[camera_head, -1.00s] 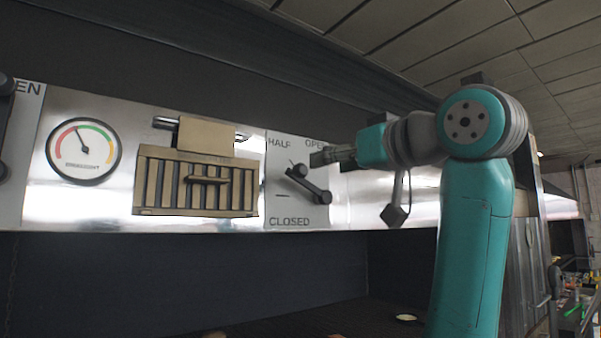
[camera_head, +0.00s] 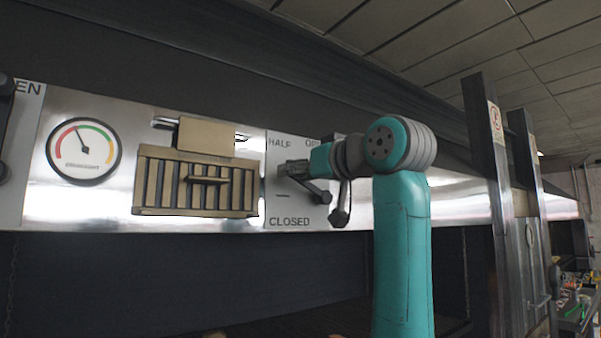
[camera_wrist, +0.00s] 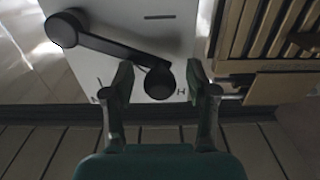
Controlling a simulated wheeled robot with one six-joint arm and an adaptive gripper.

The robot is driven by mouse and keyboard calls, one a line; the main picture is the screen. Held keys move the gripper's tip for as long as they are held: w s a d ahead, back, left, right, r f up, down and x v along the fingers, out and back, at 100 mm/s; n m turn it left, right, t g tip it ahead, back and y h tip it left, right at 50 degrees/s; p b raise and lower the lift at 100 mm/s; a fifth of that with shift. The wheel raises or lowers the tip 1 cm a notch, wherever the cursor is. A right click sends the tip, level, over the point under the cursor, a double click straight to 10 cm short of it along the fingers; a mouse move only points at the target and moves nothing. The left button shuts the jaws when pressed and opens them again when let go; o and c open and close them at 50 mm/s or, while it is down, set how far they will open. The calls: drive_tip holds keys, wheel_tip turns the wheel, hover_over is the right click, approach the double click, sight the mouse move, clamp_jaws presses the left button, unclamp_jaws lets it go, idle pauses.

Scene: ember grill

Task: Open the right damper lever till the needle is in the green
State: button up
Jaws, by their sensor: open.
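The right damper lever (camera_head: 318,194) is a dark bar with a round knob, on a pale plate (camera_head: 290,208) marked HALF and CLOSED, with another label partly hidden. The gauge (camera_head: 84,151) needle points just left of top, left of the green arc.
A slatted brass vent (camera_head: 195,182) with a projecting handle is left of the plate; it also shows close to my right finger in the wrist view (camera_wrist: 272,45). Part of another lever (camera_head: 5,130) is at the far left. Dark posts (camera_head: 493,170) stand at right.

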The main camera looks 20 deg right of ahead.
clamp_jaws()
drive_tip(key=shift+w+d+r+m, duration=0.15)
drive_tip(key=shift+d+r+m, duration=0.35)
drive_tip(key=shift+r+m, duration=0.4)
drive_tip(key=shift+w+d+r+m, duration=0.15)
drive_tip(key=shift+d+r+m, duration=0.35)
drive_tip(key=shift+m, duration=0.6)
unclamp_jaws()
drive_tip(key=v, duration=1.2)
drive_tip(key=shift+r, duration=0.1)
